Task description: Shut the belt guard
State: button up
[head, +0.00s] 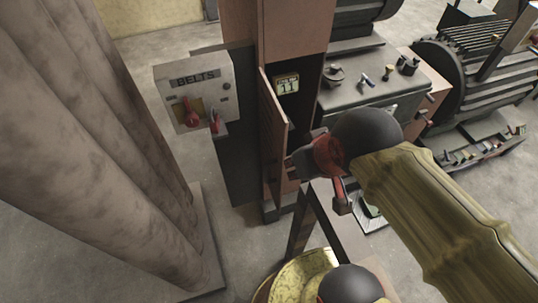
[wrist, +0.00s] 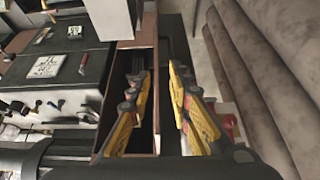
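The belt guard (head: 275,135) appears to be the narrow reddish-brown door on the tall brown cabinet column. It stands open, with the dark interior showing to its right. My gripper (head: 298,165) is at the right side of the door, low in front of the opening; the fingertips are partly hidden in the head view. In the wrist view my gripper (wrist: 156,78) has its two yellow fingers spread apart. A thin brown panel edge (wrist: 157,115), seemingly the guard's, shows between them. I cannot tell whether a finger touches it.
A grey BELTS box (head: 196,90) with red levers stands left of the door. A numbered tag (head: 287,84) hangs inside the opening. Machinery with knobs (head: 365,80) stands to the right. Thick brown columns (head: 105,130) fill the left. Some grey floor (head: 238,235) is clear.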

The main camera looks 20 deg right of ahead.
jog(key=shift+a+r+p, duration=0.1)
jog(key=shift+a+p, duration=0.2)
jog(key=shift+a, duration=0.15)
jog(key=shift+c, duration=0.5)
jog(key=a+f+n+g+p, duration=0.1)
jog(key=w+a+f+g+p, duration=0.1)
jog(key=a+f, duration=0.1)
jog(key=w+a+f+n+g+p, duration=0.1)
jog(key=a+f, duration=0.1)
jog(key=shift+w+a+n+g+p, duration=0.15)
jog(key=shift+n+g+p, duration=0.15)
jog(key=shift+p, duration=0.1)
grip_shut()
jog(key=w+a+f+m+g+h+p, duration=0.15)
jog(key=w+f+m, duration=0.3)
jog(key=m, duration=0.55)
jog(key=w+a+f+m+g+h+p, duration=0.15)
jog(key=w+a+f+m+h, duration=0.35)
jog(key=m, duration=0.6)
jog(key=s+d+f+y+b, duration=0.1)
jog(key=d+f+y+b, duration=0.1)
jog(key=d+f, duration=0.7)
jog(key=shift+d+f+t, duration=0.25)
jog(key=shift+f+t, duration=0.15)
jog(key=shift+f, duration=0.05)
